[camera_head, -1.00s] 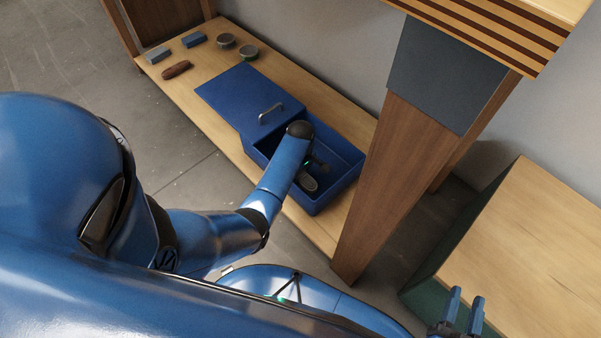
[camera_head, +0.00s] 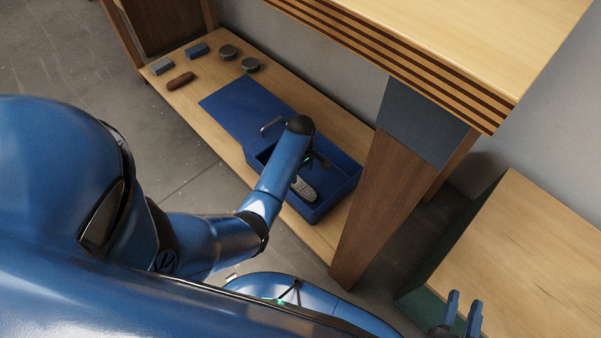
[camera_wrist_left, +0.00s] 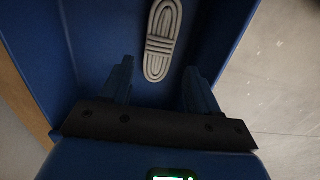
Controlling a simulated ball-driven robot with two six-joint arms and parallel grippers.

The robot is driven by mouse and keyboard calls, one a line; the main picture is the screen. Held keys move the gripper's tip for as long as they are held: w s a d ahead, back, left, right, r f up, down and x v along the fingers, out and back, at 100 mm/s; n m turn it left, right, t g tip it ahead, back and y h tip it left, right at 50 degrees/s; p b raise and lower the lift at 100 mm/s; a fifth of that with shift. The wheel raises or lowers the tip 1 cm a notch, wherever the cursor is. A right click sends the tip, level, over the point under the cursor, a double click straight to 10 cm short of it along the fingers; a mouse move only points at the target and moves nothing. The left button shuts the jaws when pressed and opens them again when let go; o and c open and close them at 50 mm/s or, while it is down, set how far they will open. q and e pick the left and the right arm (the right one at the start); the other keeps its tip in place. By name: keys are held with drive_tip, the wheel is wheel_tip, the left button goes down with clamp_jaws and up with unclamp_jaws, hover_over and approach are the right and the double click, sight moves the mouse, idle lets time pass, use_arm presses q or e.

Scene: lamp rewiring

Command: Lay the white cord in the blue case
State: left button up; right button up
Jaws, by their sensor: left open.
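The white cord (camera_head: 304,189) is a coiled, banded bundle inside the open blue case (camera_head: 345,180), near its front wall. In the left wrist view the cord (camera_wrist_left: 163,38) appears to lie on the case's blue floor, just beyond the fingertips and apart from them. My left gripper (camera_wrist_left: 158,75) is open and empty, pointing into the case. In the head view my left forearm and wrist hide part of the case, and the fingers are hard to make out. My right gripper (camera_head: 461,312) is open and empty at the lower right, far from the case.
The case's blue lid panel (camera_head: 235,108), with a metal handle, extends to its left. Two small blocks, a brown item (camera_head: 180,81) and two round tins (camera_head: 228,52) lie further left on the low shelf (camera_head: 180,100). A wooden table leg (camera_head: 375,200) stands close right of the case.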

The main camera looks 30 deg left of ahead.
use_arm(q)
wheel_tip(320, 180, up, 4)
drive_tip(key=shift+f+p, duration=0.15)
drive_tip(key=shift+p, duration=0.6)
